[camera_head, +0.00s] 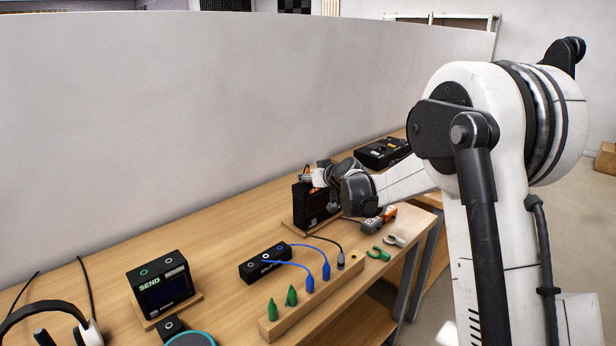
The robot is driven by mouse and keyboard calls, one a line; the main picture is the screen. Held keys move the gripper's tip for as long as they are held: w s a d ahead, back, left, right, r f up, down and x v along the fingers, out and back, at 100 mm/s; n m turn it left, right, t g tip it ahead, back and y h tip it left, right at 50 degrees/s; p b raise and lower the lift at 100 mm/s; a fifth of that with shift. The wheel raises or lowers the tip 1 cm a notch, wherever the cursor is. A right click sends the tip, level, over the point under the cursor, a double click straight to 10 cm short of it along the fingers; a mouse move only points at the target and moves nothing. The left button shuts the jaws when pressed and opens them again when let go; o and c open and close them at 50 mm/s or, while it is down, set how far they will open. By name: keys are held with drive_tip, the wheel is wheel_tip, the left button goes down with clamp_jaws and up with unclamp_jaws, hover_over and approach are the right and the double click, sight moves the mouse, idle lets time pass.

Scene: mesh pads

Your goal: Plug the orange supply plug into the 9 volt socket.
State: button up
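My gripper (327,175) is at the top of an upright black box (303,210) with orange markings, which stands on a wooden base. Its fingers are small and partly hidden, so I cannot tell whether they are open or shut. A small orange and white piece (306,175) shows at the fingers, above the box's top edge; I cannot tell whether it is the supply plug or whether it is held. Another orange and grey item (388,213) lies on the table right of the box. No 9 volt label is readable, so I cannot pick out that socket.
A wooden rail (320,305) holds green and blue plugs; blue leads run to a black box (262,265). A box marked SEND (160,287) and headphones (88,332) are at left. A black case (382,153) is behind my gripper. Green and white clips lie near the right edge.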

drive_tip(key=v, duration=1.2)
drive_tip(key=shift+s, duration=0.15)
drive_tip(key=s+d+r+m+g+h, duration=0.2)
drive_tip(key=s+m+g+h, duration=0.15)
drive_tip(key=s, duration=2.75)
drive_tip(key=s+d+f+m+h, duration=0.1)
drive_tip(key=s+d+f, duration=0.1)
drive_tip(key=s, duration=0.4)
drive_tip(key=s+d+f+g+h, duration=0.1)
drive_tip(key=s+d+f, duration=0.1)
drive_tip(key=s, duration=0.5)
drive_tip(key=shift+f+m, duration=0.35)
drive_tip(key=shift+f, duration=0.1)
